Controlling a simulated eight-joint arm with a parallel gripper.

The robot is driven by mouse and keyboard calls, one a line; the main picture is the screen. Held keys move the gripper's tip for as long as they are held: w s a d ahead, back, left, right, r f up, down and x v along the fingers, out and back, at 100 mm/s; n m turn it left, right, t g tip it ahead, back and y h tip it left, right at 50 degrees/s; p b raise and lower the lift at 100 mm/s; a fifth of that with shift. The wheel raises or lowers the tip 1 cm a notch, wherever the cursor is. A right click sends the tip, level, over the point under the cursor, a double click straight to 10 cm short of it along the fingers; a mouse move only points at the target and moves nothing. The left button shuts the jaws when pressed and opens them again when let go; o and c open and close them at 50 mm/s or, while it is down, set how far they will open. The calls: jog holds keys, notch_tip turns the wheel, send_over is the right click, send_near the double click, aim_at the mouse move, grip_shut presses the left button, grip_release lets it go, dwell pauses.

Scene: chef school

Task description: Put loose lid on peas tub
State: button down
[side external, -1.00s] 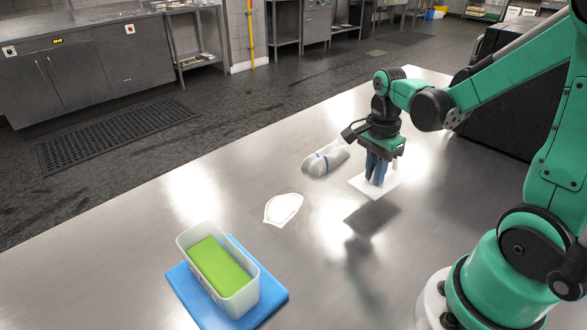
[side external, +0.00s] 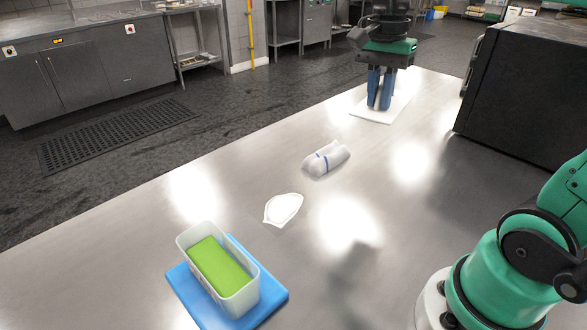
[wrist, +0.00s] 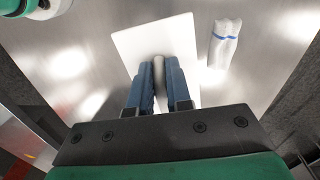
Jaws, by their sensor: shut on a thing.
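The loose lid (side external: 372,116) is a flat white rectangle with a grey grip on top; it also shows in the wrist view (wrist: 133,42). My gripper (side external: 379,103) is shut on the lid's grip, its blue fingers on either side of it in the wrist view (wrist: 160,68). The lid hangs level near the counter's far edge; its exact height is hard to tell. The peas tub (side external: 251,292) is a white, open-topped rectangular tub with green contents. It stands upright at the near left, far from my gripper.
The tub stands on a blue board (side external: 272,294). A rolled white cloth with a blue stripe (side external: 327,158) and a flat white scraper-like piece (side external: 283,208) lie between lid and tub. A dark box-like appliance (side external: 525,95) stands at right. The middle of the steel counter (side external: 400,220) is clear.

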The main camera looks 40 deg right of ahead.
jog(key=w+a+f+m+t, duration=0.15)
jog(key=w+a+m, duration=0.25)
jog(key=a+m, duration=1)
jog(key=w+a+f+m+g, duration=0.15)
jog(key=w+a+m, duration=0.45)
jog(key=m, duration=1.3)
jog(key=s+a+f+n, duration=0.2)
jog(key=s+a+n, duration=0.1)
jog(key=a+n, duration=0.85)
jog(key=shift+n+t, duration=0.3)
jog(key=shift+n, duration=0.25)
jog(key=shift+s+d+f, duration=0.1)
jog(key=shift+d+f, duration=0.2)
jog(key=shift+f, duration=0.65)
jog(key=shift+w+d+f, duration=0.1)
jog(key=shift+d+f, duration=0.25)
jog(key=shift+f, duration=0.55)
jog(key=shift+s+d+f, duration=0.1)
jog(key=shift+d+f, duration=0.2)
jog(key=shift+f, duration=0.65)
jog(key=shift+f, duration=0.55)
jog(key=c, duration=0.7)
grip_release()
jog(key=shift+c, duration=0.2)
